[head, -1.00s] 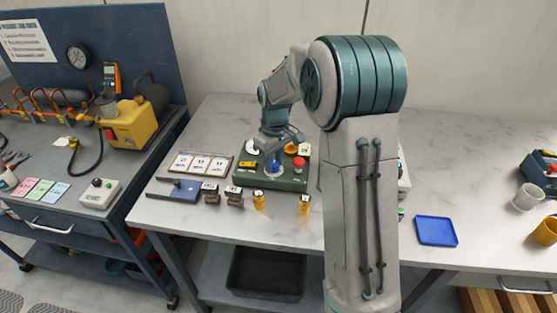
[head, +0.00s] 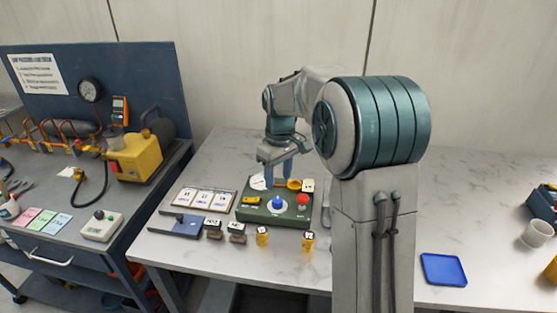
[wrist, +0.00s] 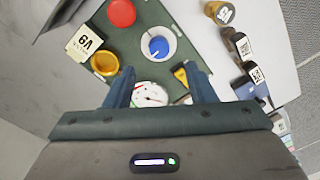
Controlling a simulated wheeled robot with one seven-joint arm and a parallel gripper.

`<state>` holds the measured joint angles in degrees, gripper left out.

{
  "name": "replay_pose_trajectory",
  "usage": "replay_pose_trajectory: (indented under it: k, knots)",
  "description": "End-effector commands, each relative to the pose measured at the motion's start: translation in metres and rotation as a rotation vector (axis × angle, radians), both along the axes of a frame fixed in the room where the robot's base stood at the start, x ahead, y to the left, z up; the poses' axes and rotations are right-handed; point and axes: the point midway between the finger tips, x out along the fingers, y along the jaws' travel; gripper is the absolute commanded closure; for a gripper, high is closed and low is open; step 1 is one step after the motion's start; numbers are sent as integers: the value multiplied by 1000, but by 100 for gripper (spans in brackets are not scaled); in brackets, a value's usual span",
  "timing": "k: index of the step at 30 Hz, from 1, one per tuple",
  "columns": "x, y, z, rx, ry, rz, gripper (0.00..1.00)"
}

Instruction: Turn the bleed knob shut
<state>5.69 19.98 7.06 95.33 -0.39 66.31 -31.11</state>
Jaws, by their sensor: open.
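A green panel box (head: 256,215) on the white bench carries a blue knob (head: 278,203) on a pale round base. The same blue knob (wrist: 158,47) shows in the wrist view, with a small pale mark on its top; how far it is turned I cannot tell. Beside it are a red button (head: 302,199), a yellow-orange round part (head: 294,185), a yellow piece (head: 251,200) and a white dial gauge (head: 259,183). My gripper (head: 279,178) is open and empty above the panel's back part. In the wrist view the knob lies beyond my fingertips (wrist: 159,72), untouched.
In front of the panel stand several small labelled blocks and two yellow cylinders (head: 262,236). A card tray (head: 208,199) and a blue-grey plate (head: 176,227) lie left.

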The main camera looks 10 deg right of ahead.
Motion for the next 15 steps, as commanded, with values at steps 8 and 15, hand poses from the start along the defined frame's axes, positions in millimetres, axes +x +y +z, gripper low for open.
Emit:
replay_pose_trajectory:
  k: [8,15]
  knots:
    - [0,0,48,1,0,4,50]
    - [0,0,58,0,3,4,50]
